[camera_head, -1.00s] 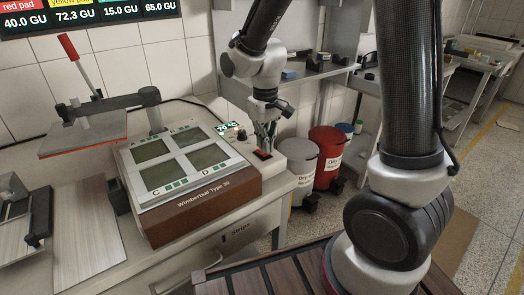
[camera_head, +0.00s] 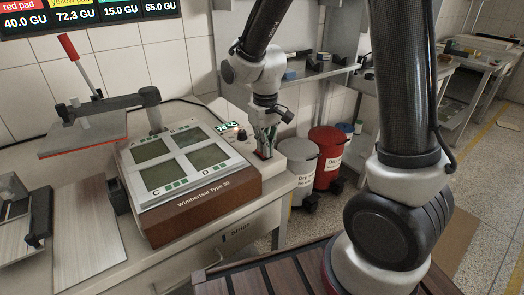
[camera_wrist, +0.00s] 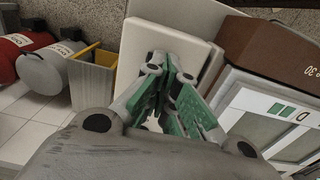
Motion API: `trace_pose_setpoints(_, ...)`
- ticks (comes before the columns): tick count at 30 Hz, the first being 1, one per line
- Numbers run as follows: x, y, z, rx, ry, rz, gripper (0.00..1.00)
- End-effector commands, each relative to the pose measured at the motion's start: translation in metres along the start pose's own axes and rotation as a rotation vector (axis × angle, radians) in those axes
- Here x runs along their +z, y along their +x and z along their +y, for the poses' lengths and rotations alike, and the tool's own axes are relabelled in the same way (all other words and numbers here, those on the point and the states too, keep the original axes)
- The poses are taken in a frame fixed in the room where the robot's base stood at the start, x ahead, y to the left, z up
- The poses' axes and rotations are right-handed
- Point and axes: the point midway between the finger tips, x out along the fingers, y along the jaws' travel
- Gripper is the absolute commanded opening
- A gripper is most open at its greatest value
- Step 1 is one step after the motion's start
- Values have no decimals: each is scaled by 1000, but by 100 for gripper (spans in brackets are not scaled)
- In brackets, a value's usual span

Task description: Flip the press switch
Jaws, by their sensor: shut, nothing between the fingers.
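The press (camera_head: 205,192) is a brown and white machine marked with a type name, with several grey panels on its top. Its small switch (camera_head: 264,156) sits in the white housing at the press's right side, showing a thin dark red patch. My gripper (camera_head: 265,146) is shut and empty, pointing down with its green fingers at the switch and partly covering it. I cannot tell whether they touch. In the wrist view the shut fingers (camera_wrist: 178,78) are over the white housing (camera_wrist: 165,52), and the switch is hidden behind them.
A raised plate (camera_head: 85,137) with a red handle (camera_head: 68,46) stands left of the panels. A small lit display (camera_head: 228,127) is behind the press. A white bin (camera_head: 298,170) and a red bin (camera_head: 327,157) stand on the floor right of the press.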

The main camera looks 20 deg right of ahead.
Motion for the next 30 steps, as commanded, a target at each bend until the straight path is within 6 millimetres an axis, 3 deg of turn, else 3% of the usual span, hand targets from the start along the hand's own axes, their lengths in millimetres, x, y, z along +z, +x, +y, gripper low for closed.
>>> trace_pose_setpoints(5, 0, -2, 0, 0, 0, 0, 0)
trace_pose_setpoints(30, 0, -69, 0, 0, 0, 1, 0)
